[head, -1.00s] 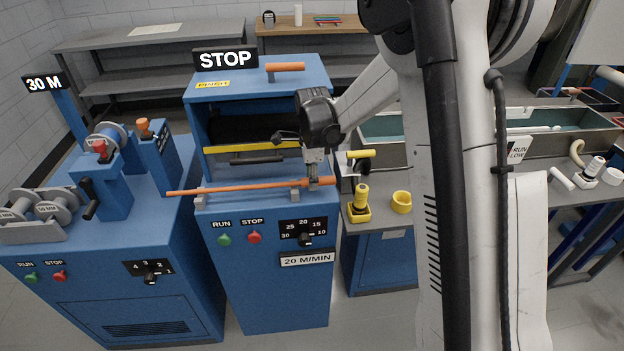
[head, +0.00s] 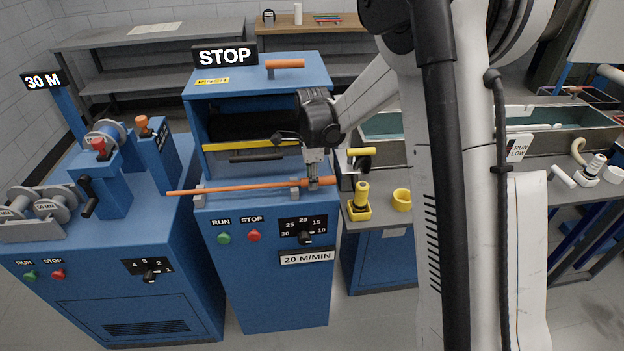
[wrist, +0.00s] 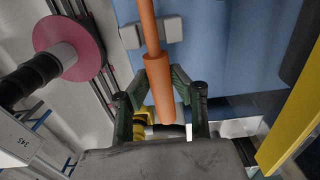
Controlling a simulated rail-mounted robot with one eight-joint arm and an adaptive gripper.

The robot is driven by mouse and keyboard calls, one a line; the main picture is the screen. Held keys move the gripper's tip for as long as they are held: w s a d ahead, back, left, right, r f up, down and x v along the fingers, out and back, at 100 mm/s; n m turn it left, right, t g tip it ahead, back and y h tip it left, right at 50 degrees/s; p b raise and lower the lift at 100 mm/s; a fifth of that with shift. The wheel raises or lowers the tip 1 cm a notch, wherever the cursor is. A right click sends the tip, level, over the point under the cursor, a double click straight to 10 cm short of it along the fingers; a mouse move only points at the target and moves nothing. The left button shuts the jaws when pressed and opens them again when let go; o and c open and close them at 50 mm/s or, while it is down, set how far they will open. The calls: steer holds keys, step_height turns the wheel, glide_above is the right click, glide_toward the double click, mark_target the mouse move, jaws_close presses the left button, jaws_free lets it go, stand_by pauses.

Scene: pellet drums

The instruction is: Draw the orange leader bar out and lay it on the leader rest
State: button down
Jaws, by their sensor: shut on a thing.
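The orange leader bar (head: 240,187) lies nearly level across the front ledge of the blue machine. It crosses the grey leader rest, whose left bracket (head: 200,199) and right bracket (head: 294,187) stand on the ledge. In the wrist view the bar passes between two grey prongs (wrist: 130,36). My gripper (head: 314,182) is shut on the bar's thicker right end, just right of the right bracket. The wrist view shows this orange handle (wrist: 158,82) between the fingers (wrist: 163,76). I cannot tell whether the bar touches the bottom of the brackets.
The machine's bay (head: 255,130) is open behind the bar, with a yellow edge (head: 250,146) and a STOP sign (head: 225,56) above. A blue winder (head: 100,185) stands left. A side bench right holds a yellow-handled tool (head: 361,200) and a yellow ring (head: 402,200).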

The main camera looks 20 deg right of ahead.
steer(key=shift+f, duration=0.3)
steer(key=c, duration=1.4)
jaws_free()
steer(key=shift+c, duration=0.2)
step_height(320, 180, up, 12)
steer(key=s+r+n+t+b, duration=0.1)
steer(key=s+r+n+t, duration=0.1)
steer(key=s+r+n, duration=0.4)
steer(key=s+r+n+t, duration=0.1)
steer(key=s+r+n, duration=0.15)
steer(key=s, duration=0.65)
steer(key=s+f+n+t, duration=0.2)
steer(key=s+n, duration=0.3)
steer(key=s, duration=0.2)
steer(key=s+f+n+t, duration=0.1)
steer(key=s+n+t, duration=0.1)
steer(key=s+n, duration=0.4)
steer(key=shift+s+f+b, duration=0.3)
steer(key=shift+s+f, duration=0.05)
steer(key=shift+s, duration=0.8)
